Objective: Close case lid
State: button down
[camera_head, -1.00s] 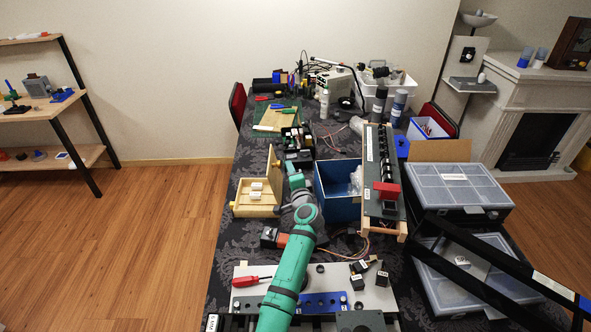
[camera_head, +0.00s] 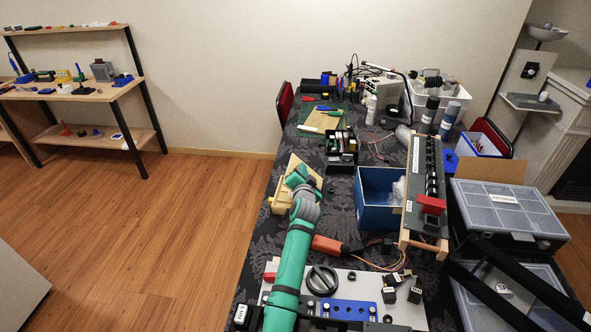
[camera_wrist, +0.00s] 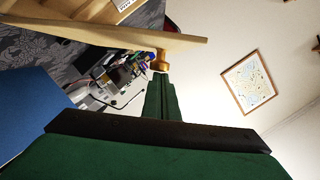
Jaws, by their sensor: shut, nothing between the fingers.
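The light wooden case (camera_head: 281,207) stands on the left side of the table, partly hidden by my teal arm. Its wooden lid (camera_head: 313,174) is raised, with my gripper (camera_head: 297,176) in front of it. In the wrist view the lid (camera_wrist: 140,36) crosses the top as a pale slab with a small round wooden knob (camera_wrist: 160,64) at its end. My gripper (camera_wrist: 160,88) is shut and empty, its dark green fingers just below the knob. I cannot tell whether they touch the lid. The case (camera_wrist: 85,12) shows at the top left.
A black box with small items (camera_head: 341,150) is behind the case. Floor is clear to the left of the table.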

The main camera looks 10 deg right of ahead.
jog(key=shift+w+a+f, duration=0.25)
jog(key=shift+a+f, duration=0.1)
jog(key=shift+a, duration=0.25)
